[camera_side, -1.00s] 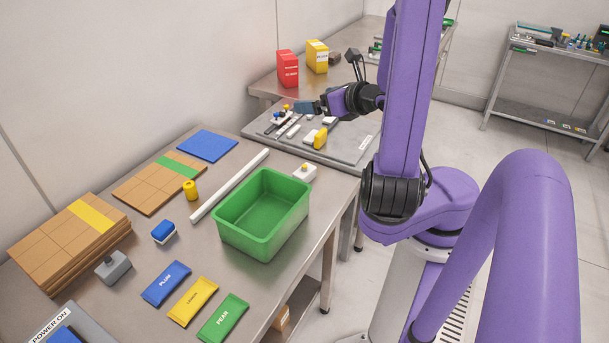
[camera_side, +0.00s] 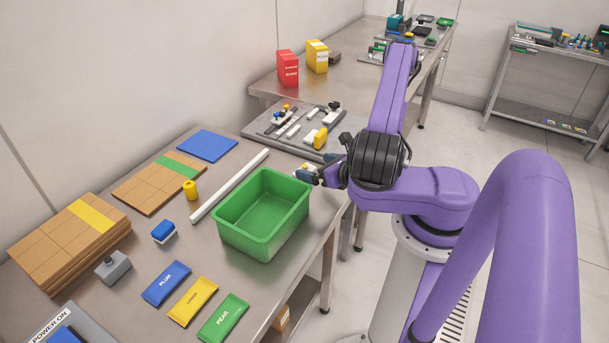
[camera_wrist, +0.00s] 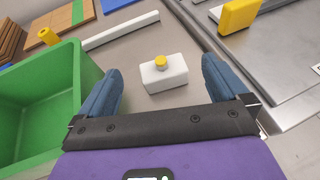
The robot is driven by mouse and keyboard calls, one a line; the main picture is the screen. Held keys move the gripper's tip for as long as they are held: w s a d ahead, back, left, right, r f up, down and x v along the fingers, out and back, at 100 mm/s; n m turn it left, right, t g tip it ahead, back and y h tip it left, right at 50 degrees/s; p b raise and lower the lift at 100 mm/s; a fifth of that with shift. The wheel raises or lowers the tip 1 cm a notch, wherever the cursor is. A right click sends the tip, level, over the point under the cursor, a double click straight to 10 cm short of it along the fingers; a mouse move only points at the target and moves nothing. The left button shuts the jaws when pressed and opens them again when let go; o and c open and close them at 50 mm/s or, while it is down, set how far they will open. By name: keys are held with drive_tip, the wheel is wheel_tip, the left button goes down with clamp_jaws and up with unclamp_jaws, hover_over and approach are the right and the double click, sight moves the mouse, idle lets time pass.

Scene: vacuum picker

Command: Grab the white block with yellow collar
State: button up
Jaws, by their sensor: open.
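The white block with yellow collar (camera_wrist: 165,74) stands upright on the metal table, ahead of my gripper and between the lines of its two fingers in the wrist view. Its yellow collar is on top. In the side view the block (camera_side: 306,168) is mostly hidden by my gripper (camera_side: 317,177), which is just beside it at the right of the green bin. My gripper (camera_wrist: 165,88) has its two blue fingers wide apart and empty in the wrist view.
The green bin (camera_side: 224,222) stands close on the left; it also fills the left of the wrist view (camera_wrist: 88,65). A long white bar (camera_side: 228,187) lies behind the bin. A grey platform (camera_side: 265,136) with tools and a yellow part (camera_side: 320,138) is behind on the right.

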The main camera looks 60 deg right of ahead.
sight(301, 167)
drive_tip(key=shift+f, duration=0.8)
drive_tip(key=shift+w+f, duration=0.2)
drive_tip(key=shift+f, duration=0.05)
drive_tip(key=shift+x, duration=3.55)
drive_tip(key=shift+r, duration=0.1)
drive_tip(key=c, duration=0.9)
drive_tip(key=shift+c, duration=0.2)
